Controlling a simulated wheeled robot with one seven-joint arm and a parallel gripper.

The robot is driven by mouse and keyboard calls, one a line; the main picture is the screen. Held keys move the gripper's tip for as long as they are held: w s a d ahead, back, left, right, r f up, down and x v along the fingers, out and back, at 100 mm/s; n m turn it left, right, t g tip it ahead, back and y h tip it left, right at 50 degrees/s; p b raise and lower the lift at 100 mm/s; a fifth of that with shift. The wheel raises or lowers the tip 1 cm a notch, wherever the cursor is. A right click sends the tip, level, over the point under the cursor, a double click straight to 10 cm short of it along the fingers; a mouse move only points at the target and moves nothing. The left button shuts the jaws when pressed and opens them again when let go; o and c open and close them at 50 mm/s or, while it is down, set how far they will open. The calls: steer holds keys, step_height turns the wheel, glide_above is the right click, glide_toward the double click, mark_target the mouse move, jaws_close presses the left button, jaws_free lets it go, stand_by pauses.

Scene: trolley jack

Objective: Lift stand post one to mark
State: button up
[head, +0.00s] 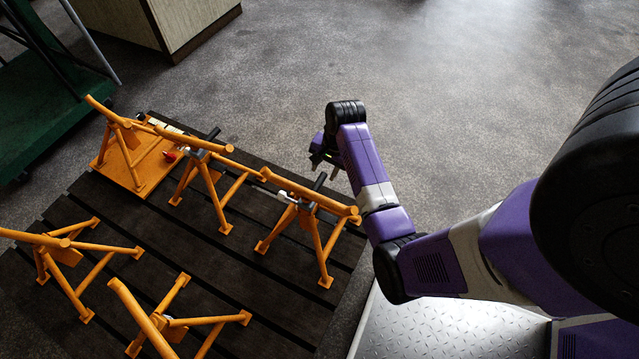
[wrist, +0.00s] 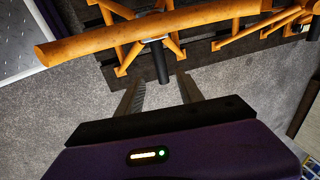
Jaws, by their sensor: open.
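Several orange tripod-like stands with bar tops stand on a dark slatted platform (head: 215,285); I cannot tell which one is post one. The stand nearest my gripper (head: 305,215) has a grey collar and a short black handle (head: 320,182) sticking up towards the gripper. My gripper (head: 325,167) is open and empty, above and just beyond that handle in the head view. In the wrist view the black handle (wrist: 161,65) points between the two open fingertips (wrist: 159,82), apparently short of them. An orange bar (wrist: 110,42) crosses above. No height mark is clear.
A second stand with a black handle (head: 195,170) stands to the left, beside an orange plate (head: 125,172) with a red-tipped part. More stands (head: 65,250) are nearer the front. A green cart (head: 45,120) is at the left; open grey floor (head: 440,90) lies beyond.

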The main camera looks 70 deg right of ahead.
mark_target(320, 182)
steer(key=shift+w+d+f+b, duration=0.1)
steer(key=shift+w+f+b, duration=0.3)
steer(key=shift+f, duration=0.85)
steer(key=shift+w+f+b, duration=0.15)
steer(key=shift+f+b, duration=0.4)
steer(key=shift+f, duration=0.75)
steer(key=shift+w+d+f+b, duration=0.1)
steer(key=shift+w+f+b, duration=0.3)
steer(key=shift+f, duration=0.85)
steer(key=shift+s, duration=0.15)
steer(key=shift+c, duration=0.4)
jaws_close()
steer(key=shift+a, duration=0.1)
